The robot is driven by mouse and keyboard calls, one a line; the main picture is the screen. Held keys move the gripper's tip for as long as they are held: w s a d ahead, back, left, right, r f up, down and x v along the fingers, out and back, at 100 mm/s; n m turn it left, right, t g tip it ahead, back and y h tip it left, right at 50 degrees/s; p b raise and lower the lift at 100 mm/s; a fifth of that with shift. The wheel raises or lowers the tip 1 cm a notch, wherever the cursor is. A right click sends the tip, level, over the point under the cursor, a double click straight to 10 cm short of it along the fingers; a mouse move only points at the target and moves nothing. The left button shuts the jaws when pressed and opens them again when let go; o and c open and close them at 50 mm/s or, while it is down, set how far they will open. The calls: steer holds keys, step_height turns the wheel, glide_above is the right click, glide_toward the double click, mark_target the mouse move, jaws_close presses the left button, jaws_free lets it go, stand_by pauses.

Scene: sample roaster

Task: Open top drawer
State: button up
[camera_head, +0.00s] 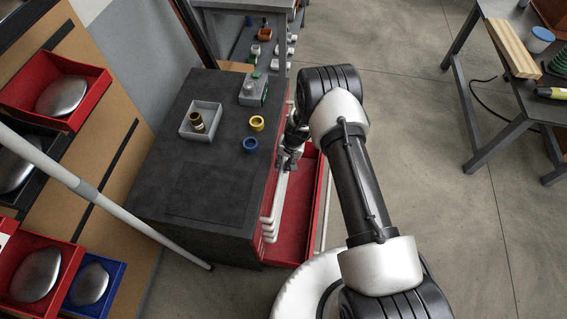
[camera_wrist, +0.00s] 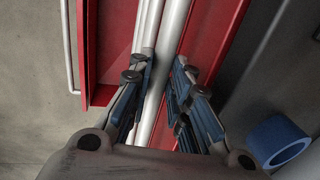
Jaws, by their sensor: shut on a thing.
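The dark-topped cabinet (camera_head: 215,150) has red drawers with white bar handles stacked along its right side. The top drawer's white handle (camera_wrist: 158,110) runs between my fingers in the wrist view. My gripper (camera_head: 290,157) is beside the cabinet's right edge and shut on that handle; it also shows in the wrist view (camera_wrist: 160,78). The top drawer looks closed or nearly so; its front is mostly hidden from above. A lower red drawer (camera_head: 297,215) stands pulled out to the right, under my gripper, and appears empty.
On the cabinet top are a grey tray (camera_head: 187,132) with a brass-coloured part, a yellow ring (camera_head: 257,123), a blue ring (camera_head: 250,144) and a grey box (camera_head: 253,92). Red and blue bins (camera_head: 92,259) line the left. A workbench (camera_head: 500,110) stands right; floor between is clear.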

jaws_close()
steer(key=shift+d, duration=0.1)
